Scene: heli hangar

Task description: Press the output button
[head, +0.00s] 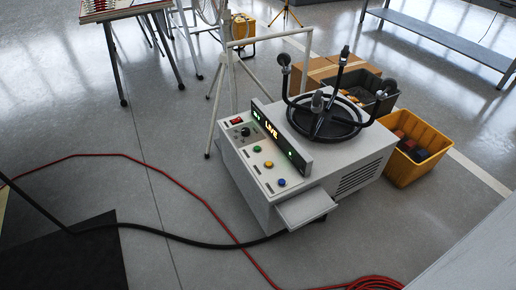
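A white ground power cart (350,165) stands on the floor near the middle of the head view. Its sloping control panel (262,185) faces left and front. On the panel are a red switch (236,121), a black knob (245,132), a green button (257,149), a yellow button (268,164) and a blue button (281,182). The labels are too small to read, so I cannot tell which is the output button. A dark display (281,134) above them reads "LIVE" in yellow, with green lights near its ends. My gripper is not in view.
A black ring with upright posts (322,128) sits on the cart's top. A yellow bin (415,165) and cardboard boxes (318,70) stand beside and behind it. A red hose (190,190) and black cable (180,238) cross the floor left and front. A flat shelf (305,208) juts from the cart's front.

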